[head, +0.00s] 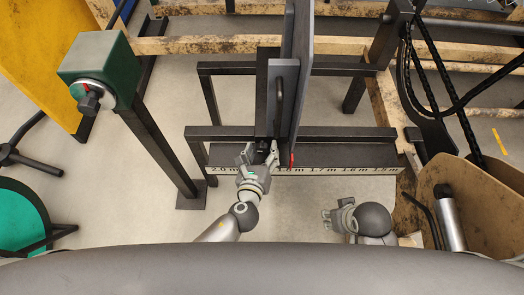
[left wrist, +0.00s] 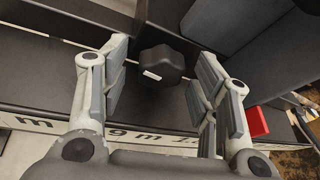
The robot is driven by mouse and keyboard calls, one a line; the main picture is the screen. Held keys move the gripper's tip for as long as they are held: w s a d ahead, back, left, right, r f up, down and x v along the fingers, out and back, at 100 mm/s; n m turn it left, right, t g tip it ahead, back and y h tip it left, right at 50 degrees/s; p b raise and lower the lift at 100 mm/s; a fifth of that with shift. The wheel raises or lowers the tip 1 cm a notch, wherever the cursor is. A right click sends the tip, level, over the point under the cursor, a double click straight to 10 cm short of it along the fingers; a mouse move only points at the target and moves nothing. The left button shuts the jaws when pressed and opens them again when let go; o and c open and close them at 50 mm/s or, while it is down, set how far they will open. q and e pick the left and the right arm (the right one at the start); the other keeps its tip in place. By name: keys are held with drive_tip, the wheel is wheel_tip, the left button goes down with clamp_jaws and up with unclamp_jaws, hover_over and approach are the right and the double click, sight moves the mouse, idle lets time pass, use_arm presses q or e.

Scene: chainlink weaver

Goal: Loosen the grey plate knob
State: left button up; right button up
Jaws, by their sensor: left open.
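The plate knob (left wrist: 160,66) is dark and lobed, with a small white mark on its face. In the left wrist view it sits between the two fingertips of my left gripper (left wrist: 163,72), with a gap on each side. My left gripper is open. In the head view the knob (head: 263,145) is small and partly hidden by my left gripper (head: 258,155), at the foot of the upright grey plate (head: 287,72). My right gripper (head: 330,220) is empty, to the right and apart from the plate; its finger opening is too small to judge.
A dark rail with a white metre scale (head: 340,170) runs below the plate. A red piece (left wrist: 257,121) is right of my left gripper. A green box on a post (head: 100,65) stands left. Black cables (head: 440,75) hang right. A cardboard-coloured bin (head: 480,200) stands lower right.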

use_arm(q)
drive_tip(key=shift+s, duration=0.1)
drive_tip(key=v, duration=1.2)
